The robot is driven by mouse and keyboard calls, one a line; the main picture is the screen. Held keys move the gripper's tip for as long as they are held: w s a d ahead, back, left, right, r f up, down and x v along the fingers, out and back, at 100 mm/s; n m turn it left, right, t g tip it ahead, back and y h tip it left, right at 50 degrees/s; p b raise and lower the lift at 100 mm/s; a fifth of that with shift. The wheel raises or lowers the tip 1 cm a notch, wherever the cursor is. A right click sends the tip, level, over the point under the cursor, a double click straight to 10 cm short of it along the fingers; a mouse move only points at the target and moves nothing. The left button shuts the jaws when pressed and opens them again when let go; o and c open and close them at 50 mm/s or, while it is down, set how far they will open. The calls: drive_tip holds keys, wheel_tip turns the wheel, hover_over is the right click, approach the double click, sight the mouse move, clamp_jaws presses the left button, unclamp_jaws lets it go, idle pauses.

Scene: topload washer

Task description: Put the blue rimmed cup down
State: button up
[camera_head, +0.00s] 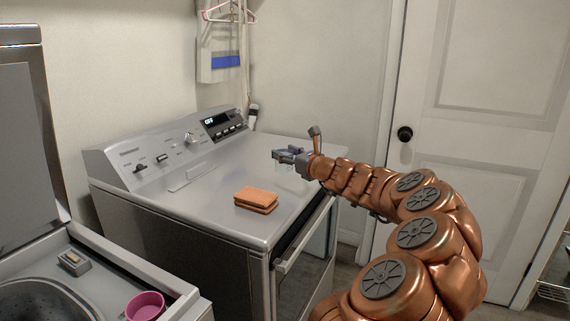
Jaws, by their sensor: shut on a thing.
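My gripper (288,156) is over the right part of the grey machine's top (228,178), at the end of my copper arm. It is shut on a small, pale, see-through thing (284,168), taken to be the blue rimmed cup, which shows faintly just below the fingers. Its rim is mostly hidden by the fingers. I cannot tell whether its base touches the machine's top or hangs a little above it.
An orange-brown sponge-like block (256,199) lies near the top's front edge. A raised control panel (170,145) runs along the back. The top's middle is clear.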

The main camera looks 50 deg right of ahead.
sight(290, 166)
drive_tip(key=shift+w+d+f, duration=0.15)
drive_tip(key=shift+w, duration=0.3)
drive_tip(key=shift+s+f, duration=0.1)
drive_tip(key=shift+f, duration=1.6)
drive_tip(key=shift+f, duration=0.1)
drive_tip(key=o, duration=1.1)
drive_tip(key=shift+s+a, duration=0.2)
drive_tip(key=shift+s, duration=1.8)
drive_tip(key=shift+s+a, duration=0.25)
drive_tip(key=shift+s, duration=1.7)
drive_tip(key=shift+s+a, duration=0.2)
drive_tip(key=shift+s, duration=1.8)
